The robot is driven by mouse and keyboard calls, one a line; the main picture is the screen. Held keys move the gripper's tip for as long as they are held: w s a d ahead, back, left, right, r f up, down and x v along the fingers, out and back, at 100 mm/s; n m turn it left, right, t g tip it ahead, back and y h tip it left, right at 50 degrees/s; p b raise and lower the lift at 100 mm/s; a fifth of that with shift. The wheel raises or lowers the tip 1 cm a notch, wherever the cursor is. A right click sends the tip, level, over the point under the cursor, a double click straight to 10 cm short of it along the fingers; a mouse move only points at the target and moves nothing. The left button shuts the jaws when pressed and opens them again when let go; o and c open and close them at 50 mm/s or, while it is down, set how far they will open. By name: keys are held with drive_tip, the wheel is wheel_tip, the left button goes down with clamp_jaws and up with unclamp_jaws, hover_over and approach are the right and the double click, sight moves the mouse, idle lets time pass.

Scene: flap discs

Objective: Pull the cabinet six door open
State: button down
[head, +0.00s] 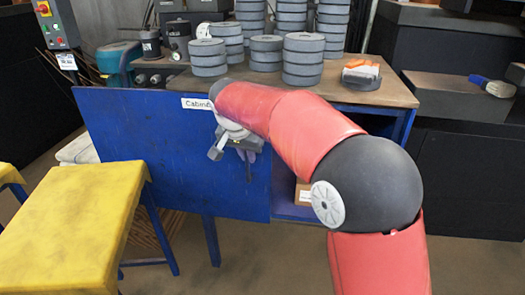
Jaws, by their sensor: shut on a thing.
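The blue cabinet door (170,150) carries a white label, partly hidden by my arm, that reads "Cabin…"; its number cannot be read. The door stands away from the blue cabinet (290,210), at least partly open, with some of the interior showing right of its edge. My gripper (246,150) is at the door's upper right, shut on what seems to be its handle. The handle is mostly hidden by the gripper and my red arm.
A cardboard box (303,194) sits inside the cabinet. Stacks of grey discs (303,60) stand on the wooden top. A yellow-topped stool or table (75,215) stands close to the door at front left. Dark cabinets (470,150) fill the right. Floor shows below the door.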

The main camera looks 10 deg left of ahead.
drive_tip(key=shift+a, duration=0.5)
drive_tip(key=c, duration=1.5)
unclamp_jaws()
drive_tip(key=v, duration=0.8)
